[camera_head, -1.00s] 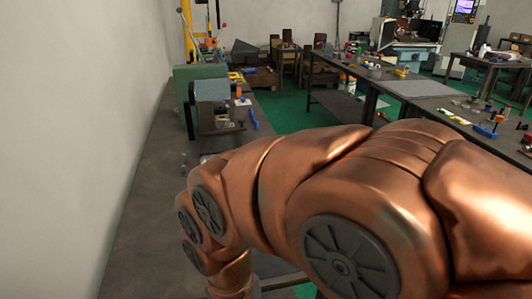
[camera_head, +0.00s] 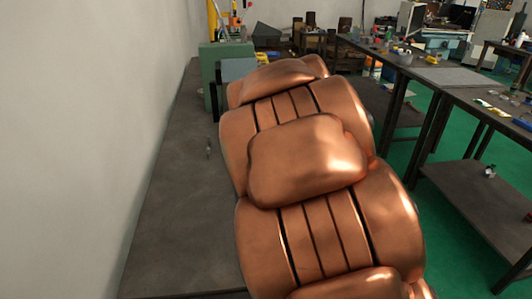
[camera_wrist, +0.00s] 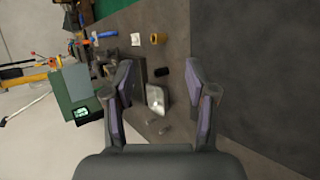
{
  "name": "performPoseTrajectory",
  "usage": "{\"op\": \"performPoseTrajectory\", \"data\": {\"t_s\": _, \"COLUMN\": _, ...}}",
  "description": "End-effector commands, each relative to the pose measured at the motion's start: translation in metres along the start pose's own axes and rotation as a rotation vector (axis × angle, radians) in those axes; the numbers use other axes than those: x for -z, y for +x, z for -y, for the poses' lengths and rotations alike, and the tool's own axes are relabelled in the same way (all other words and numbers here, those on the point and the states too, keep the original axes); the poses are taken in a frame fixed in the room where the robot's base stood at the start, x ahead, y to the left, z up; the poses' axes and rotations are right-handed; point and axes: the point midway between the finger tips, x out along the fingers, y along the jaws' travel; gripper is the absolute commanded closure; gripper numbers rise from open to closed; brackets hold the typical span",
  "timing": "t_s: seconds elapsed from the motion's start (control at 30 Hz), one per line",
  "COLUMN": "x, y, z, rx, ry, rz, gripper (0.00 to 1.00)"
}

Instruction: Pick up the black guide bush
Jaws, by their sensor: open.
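In the head view my copper arm hides the gripper and the bush.
A yellow-brown ring-like part (camera_wrist: 158,38), a white square (camera_wrist: 136,39) and a blue tool (camera_wrist: 104,35) lie beyond the bush. A pale metal block (camera_wrist: 156,99) is close to it. The green machine (camera_head: 222,58) stands on the wall-side bench (camera_head: 180,215).

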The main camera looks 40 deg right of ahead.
Motion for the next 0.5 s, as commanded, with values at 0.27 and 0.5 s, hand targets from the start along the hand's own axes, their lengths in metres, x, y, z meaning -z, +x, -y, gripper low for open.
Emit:
{"op": "performPoseTrajectory", "data": {"t_s": 0.27, "x": 0.002, "y": 0.075, "z": -0.066, "rx": -0.249, "ry": -0.534, "rz": -0.024, "gripper": 0.44}}
{"op": "performPoseTrajectory", "data": {"t_s": 0.5, "x": 0.029, "y": 0.131, "z": -0.081, "rx": -0.443, "ry": -1.008, "rz": -0.096, "gripper": 0.44}}
